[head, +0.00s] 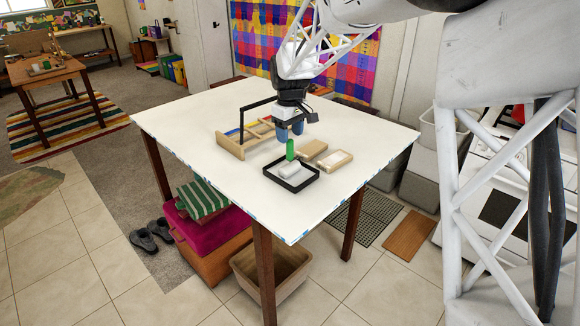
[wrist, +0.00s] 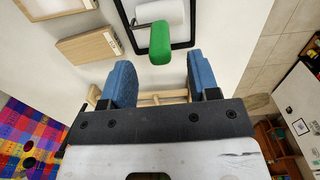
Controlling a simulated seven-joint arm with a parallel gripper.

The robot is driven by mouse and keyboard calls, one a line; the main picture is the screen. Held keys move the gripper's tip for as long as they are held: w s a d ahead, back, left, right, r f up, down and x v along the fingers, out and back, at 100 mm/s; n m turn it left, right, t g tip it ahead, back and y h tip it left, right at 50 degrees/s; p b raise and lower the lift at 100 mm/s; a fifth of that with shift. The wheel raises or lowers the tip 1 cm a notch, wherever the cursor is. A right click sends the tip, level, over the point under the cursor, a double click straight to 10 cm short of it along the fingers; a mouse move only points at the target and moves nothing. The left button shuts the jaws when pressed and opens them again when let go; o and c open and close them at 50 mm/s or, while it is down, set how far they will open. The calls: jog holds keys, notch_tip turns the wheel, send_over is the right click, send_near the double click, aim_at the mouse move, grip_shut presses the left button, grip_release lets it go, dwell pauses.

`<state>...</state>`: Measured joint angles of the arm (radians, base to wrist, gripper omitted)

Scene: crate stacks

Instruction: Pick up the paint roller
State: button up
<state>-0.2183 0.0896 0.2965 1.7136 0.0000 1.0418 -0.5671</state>
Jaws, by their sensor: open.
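The paint roller has a green handle (head: 290,150) and a white roller (head: 288,171). The white roller lies in a shallow black-rimmed tray (head: 304,184), and the handle sticks up over the tray's far edge. My gripper (head: 289,132) is above the table, just behind the handle, with its blue fingers apart. In the wrist view the fingers (wrist: 162,76) are open and empty. The green handle (wrist: 160,43) shows beyond the gap between the fingertips, apart from both.
The white table's front and left parts are clear.

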aim_at(290, 139)
jog(key=shift+f, duration=2.35)
jog(key=shift+c, duration=0.4)
grip_shut()
